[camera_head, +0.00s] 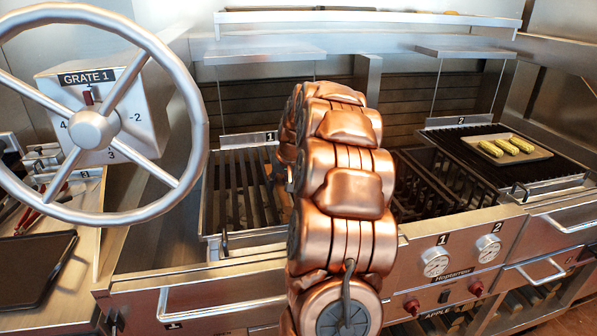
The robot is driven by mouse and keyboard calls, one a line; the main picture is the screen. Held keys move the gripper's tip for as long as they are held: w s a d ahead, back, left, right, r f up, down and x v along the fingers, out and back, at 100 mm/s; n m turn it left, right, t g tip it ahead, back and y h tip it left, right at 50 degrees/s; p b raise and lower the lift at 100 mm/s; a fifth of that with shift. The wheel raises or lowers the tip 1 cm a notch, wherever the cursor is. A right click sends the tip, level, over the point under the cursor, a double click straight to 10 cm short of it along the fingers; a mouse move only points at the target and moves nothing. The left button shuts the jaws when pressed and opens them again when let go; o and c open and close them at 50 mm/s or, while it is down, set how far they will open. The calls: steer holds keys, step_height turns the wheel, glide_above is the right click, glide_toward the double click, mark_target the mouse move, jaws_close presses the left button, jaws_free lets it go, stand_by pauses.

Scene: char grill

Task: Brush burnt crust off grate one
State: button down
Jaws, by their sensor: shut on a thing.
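Grate one (236,188) has dark bars in a steel frame, left of centre, under a small plate marked 1. Its right part is hidden behind my copper arm, which stands upright in the middle of the view. Burnt crust on the bars cannot be made out. My gripper does not show; the arm's links cover that area, so I cannot see what it holds. I see no brush. A large spoked handwheel (91,130) stands at the left, in front of a box (118,90) labelled GRATE 1.
Grate two (462,143) at the right bears a tray (531,158) of several yellow corn cobs. Dark racks (440,186) lie between the grates. Several utensils (62,178) and a dark tray (33,268) lie at the left. Knobs (436,262) and drawer handles line the front.

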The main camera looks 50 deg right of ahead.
steer(key=r, duration=0.3)
steer(key=shift+s+d+r, duration=0.1)
steer(key=shift+s+d, duration=0.05)
steer(key=shift+s, duration=0.1)
steer(key=shift+d+r, duration=0.15)
steer(key=shift+r, duration=0.2)
steer(key=shift+r+p, duration=0.4)
steer(key=shift+r, duration=1.65)
